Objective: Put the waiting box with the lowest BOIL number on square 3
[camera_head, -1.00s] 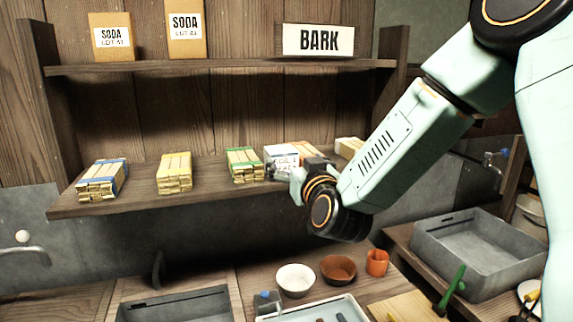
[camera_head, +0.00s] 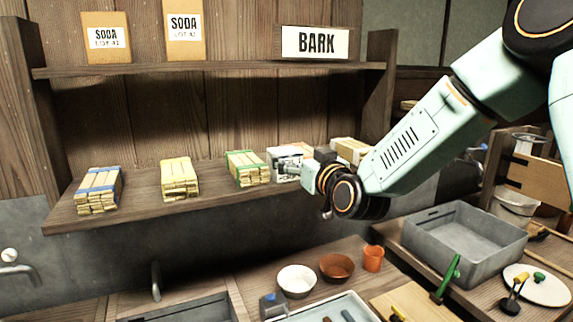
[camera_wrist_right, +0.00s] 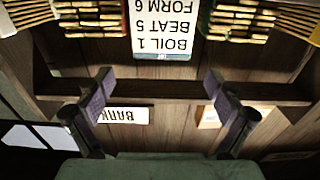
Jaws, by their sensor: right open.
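A small box with a white label (camera_head: 284,155) stands on the lower shelf (camera_head: 140,203), right of the green-banded bundle. In the right wrist view the picture is upside down, and its label (camera_wrist_right: 163,32) reads BOIL 1, BEAT 5, FORM 6. My right gripper (camera_head: 298,172) is in front of this box and partly covers it. In the wrist view my right gripper (camera_wrist_right: 160,82) is open and empty, its fingers spread wider than the box and apart from it. No numbered square can be made out. My left gripper is out of view.
Bundles with blue (camera_head: 98,190), yellow (camera_head: 180,178) and green bands (camera_head: 247,168) stand left of the box; another bundle (camera_head: 350,149) stands right. The upper shelf carries SODA packets (camera_head: 106,38) and a BARK sign (camera_head: 315,43). Bowls (camera_head: 297,281) and a grey basin (camera_head: 465,245) sit below.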

